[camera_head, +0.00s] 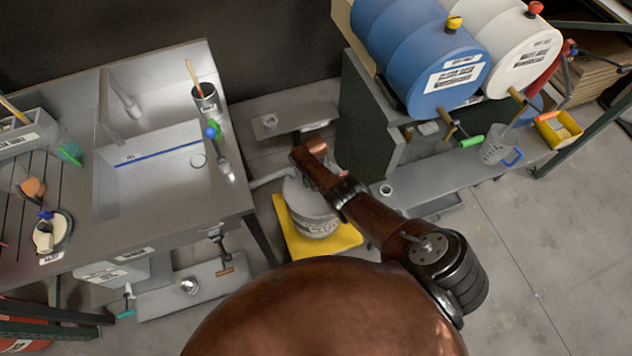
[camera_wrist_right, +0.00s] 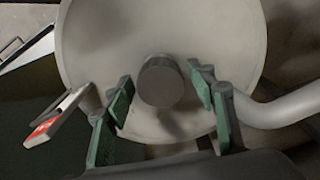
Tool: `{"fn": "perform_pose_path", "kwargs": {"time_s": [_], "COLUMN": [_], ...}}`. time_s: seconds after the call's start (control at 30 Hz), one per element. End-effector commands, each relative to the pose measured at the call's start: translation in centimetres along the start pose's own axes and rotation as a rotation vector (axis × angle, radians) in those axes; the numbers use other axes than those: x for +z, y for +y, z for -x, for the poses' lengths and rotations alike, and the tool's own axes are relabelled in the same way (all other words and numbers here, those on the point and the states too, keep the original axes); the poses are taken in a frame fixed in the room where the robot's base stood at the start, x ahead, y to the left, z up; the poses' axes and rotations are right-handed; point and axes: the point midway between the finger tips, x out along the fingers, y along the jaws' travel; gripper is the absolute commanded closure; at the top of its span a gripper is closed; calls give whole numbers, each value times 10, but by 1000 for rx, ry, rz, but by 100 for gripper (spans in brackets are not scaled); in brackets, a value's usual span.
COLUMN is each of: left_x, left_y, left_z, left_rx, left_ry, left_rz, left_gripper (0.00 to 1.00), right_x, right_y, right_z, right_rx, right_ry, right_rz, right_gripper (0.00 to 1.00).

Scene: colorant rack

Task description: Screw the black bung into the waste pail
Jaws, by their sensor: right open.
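The waste pail (camera_head: 315,222) is a pale grey round container standing on a yellow mat (camera_head: 290,240). My right arm covers part of its top in the head view. In the right wrist view its pale round top (camera_wrist_right: 205,40) fills the middle. The black bung (camera_wrist_right: 160,82), a dark short cylinder, sits at the middle of that top; I cannot tell how deep it is in. My right gripper (camera_wrist_right: 163,97) is open, with one green-padded finger on each side of the bung and visible gaps to it. My left gripper is not in view.
A steel sink bench (camera_head: 230,215) stands left of the pail. A dark cabinet with a blue drum (camera_head: 400,60) and a white drum (camera_head: 500,40) stands to the right. A pipe (camera_wrist_right: 285,110) runs beside the pail. The floor at right (camera_head: 530,230) is clear.

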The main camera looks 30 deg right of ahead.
Motion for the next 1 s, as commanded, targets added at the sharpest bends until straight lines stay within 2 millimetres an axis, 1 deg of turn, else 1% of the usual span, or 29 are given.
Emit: {"fn": "perform_pose_path", "kwargs": {"time_s": [0.1,0.6,0.73,0.97,1.0], "left_x": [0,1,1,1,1], "left_y": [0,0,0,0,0], "left_z": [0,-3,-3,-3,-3], "left_rx": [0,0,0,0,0], "left_ry": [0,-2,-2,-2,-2], "left_rz": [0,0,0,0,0], "left_gripper": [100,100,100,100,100], "right_x": [0,0,0,0,0], "right_y": [1,2,2,2,1], "right_z": [0,-1,0,0,0], "right_rx": [1,1,0,-1,0], "right_ry": [0,0,1,1,1], "right_rz": [177,911,1007,1022,1021], "right_gripper": [49,49,49,49,50]}}
